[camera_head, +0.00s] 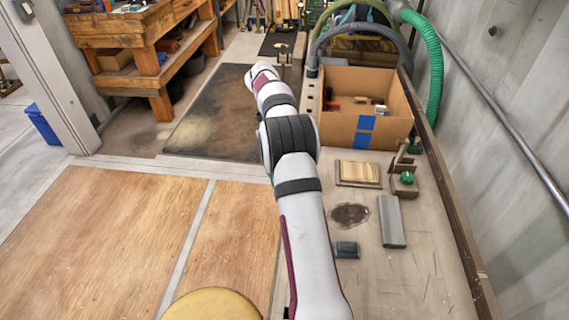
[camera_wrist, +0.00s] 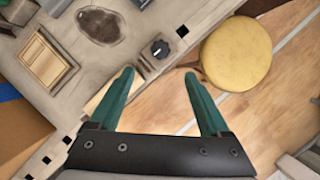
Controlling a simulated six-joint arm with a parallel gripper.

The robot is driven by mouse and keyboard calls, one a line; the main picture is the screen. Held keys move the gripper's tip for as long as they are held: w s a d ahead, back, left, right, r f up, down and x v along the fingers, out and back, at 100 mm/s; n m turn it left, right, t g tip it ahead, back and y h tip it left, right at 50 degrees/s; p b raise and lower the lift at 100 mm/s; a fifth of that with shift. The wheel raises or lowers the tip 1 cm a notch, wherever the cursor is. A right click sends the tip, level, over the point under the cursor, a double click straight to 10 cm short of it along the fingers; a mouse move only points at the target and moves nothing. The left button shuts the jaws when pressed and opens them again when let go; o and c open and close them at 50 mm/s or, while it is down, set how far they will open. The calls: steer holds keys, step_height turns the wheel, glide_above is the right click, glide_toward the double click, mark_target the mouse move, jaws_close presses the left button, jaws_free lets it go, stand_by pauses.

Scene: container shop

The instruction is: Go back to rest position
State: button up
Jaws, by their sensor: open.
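My gripper (camera_wrist: 159,76) shows in the wrist view with its two green fingers spread wide apart. Nothing is held between them. The fingers point over the edge of the workbench (camera_wrist: 62,88), near a black knob (camera_wrist: 159,49) on its front. In the head view my arm stretches forward from the bottom along the left side of the workbench (camera_head: 432,262). The gripper cannot be made out clearly there.
A cardboard box (camera_head: 368,128) with small items stands on the bench's far part. A wooden block (camera_head: 358,173), a grey bar (camera_head: 391,221) and a green-knobbed item (camera_head: 407,178) lie nearer. A round yellow stool (camera_head: 212,305) stands left of the bench. Open floor (camera_head: 110,225) lies left.

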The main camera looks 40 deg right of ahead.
steer(key=v, duration=0.2)
steer(key=shift+w+r, duration=0.2)
steer(key=shift+r, duration=0.15)
steer(key=s+a+r+m+t, duration=0.1)
steer(key=s+a+r, duration=0.4)
steer(key=a, duration=0.4)
steer(key=s+a+r+m+t, duration=0.1)
steer(key=s+a+r, duration=0.45)
steer(key=a, duration=0.35)
steer(key=s+a+f+m+t, duration=0.1)
steer(key=s+a+f, duration=0.2)
steer(key=s+a, duration=0.2)
steer(key=s+a+f+m+t+y, duration=0.1)
steer(key=s+a+f+m, duration=0.1)
steer(key=s, duration=0.9)
steer(key=a+f, duration=0.1)
steer(key=a, duration=0.1)
steer(key=shift+s+a+f+y, duration=0.3)
steer(key=shift+s+a+f, duration=0.05)
steer(key=shift+a, duration=0.05)
